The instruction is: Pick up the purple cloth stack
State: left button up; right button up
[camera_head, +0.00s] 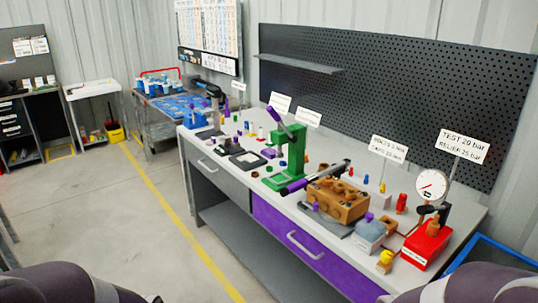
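I cannot clearly make out a purple cloth stack. A grey-blue block (370,230) with a purple top and a label sits near the bench's front edge at right. Parts of my arms show at the bottom left and bottom right corners. Neither gripper is in view.
The bench also holds a green press (290,158), a brown pump block (339,199) and a red gauge stand (428,244). A purple drawer (300,243) is shut below. A trolley (168,108) and white table (92,89) stand farther back. The floor at left is clear.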

aim_at(270, 152)
jog(key=i+j+u, duration=0.1)
jog(key=i+j, duration=0.15)
jog(key=i, duration=0.55)
jog(key=i+j+u, duration=0.1)
jog(key=i+j, duration=0.15)
jog(key=i, duration=0.6)
jog(key=i+j, duration=0.1)
jog(key=i, duration=0.7)
jog(key=i+j+u, duration=0.15)
jog(key=i, duration=0.7)
